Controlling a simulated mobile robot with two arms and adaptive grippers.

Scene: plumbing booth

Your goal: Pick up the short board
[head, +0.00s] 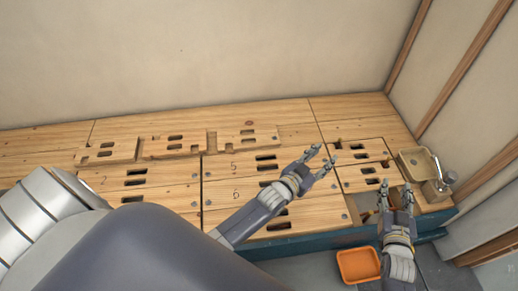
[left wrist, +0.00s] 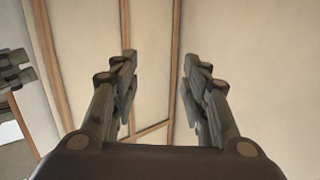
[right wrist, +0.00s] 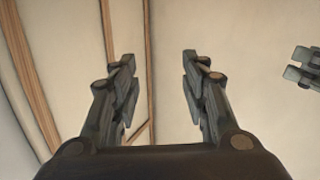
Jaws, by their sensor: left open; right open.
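Several pale wooden boards with paired dark slots cover the bench. The shorter ones lie at the right, a rear one (head: 345,159) and a front one (head: 350,185); I cannot tell which is the task's short board. My left gripper (head: 321,160) is open, above the bench just left of these two boards. My right gripper (head: 396,190) is open, near the bench's front right edge, right of the front one. The left wrist view (left wrist: 158,90) and right wrist view (right wrist: 158,90) show nothing between the fingers.
A beige basin (head: 418,160) with a metal tap (head: 443,181) sits at the right end by the wall. Loose notched boards (head: 170,147) lie along the back left. A dark opening (head: 368,214) shows beside my right gripper. An orange tray (head: 358,266) is below the bench front.

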